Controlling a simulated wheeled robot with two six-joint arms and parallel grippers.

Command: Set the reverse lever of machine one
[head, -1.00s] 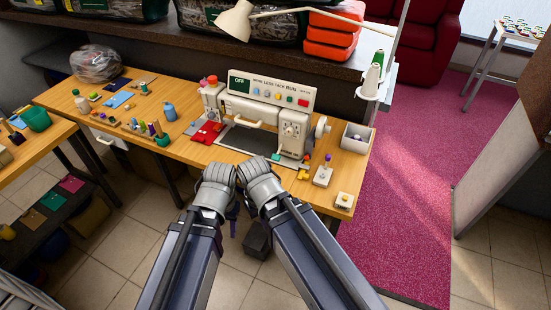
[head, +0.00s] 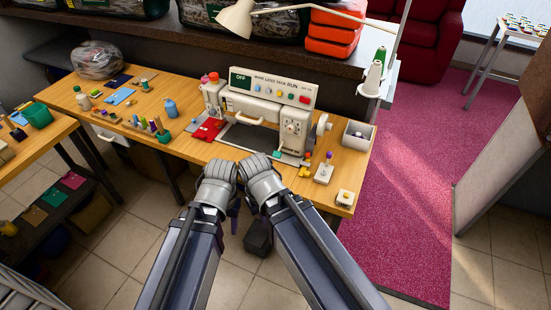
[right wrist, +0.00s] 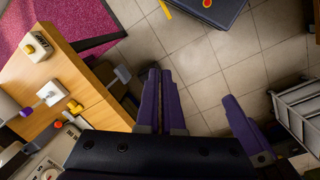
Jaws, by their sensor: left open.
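A white sewing machine (head: 272,115) stands on the wooden table. Its top panel has a green display reading OFF and a row of coloured knobs. A pale bar handle (head: 243,118) runs across its front. I cannot tell for sure which part is its reverse lever. A white box with a purple-knobbed lever (head: 325,170) stands at its right; it also shows in the right wrist view (right wrist: 48,93). My left gripper (head: 233,222) is open in front of the table edge, its fingers mostly hidden by the wrist. My right gripper (right wrist: 200,86) is beside it, fingers apart and empty.
A small box with a yellow button (head: 344,198) sits on the table's right corner. A lamp (head: 236,18) and thread cones (head: 375,75) stand behind. Bottles and small parts fill the table's left half. A dark pedal (head: 258,238) is on the floor below.

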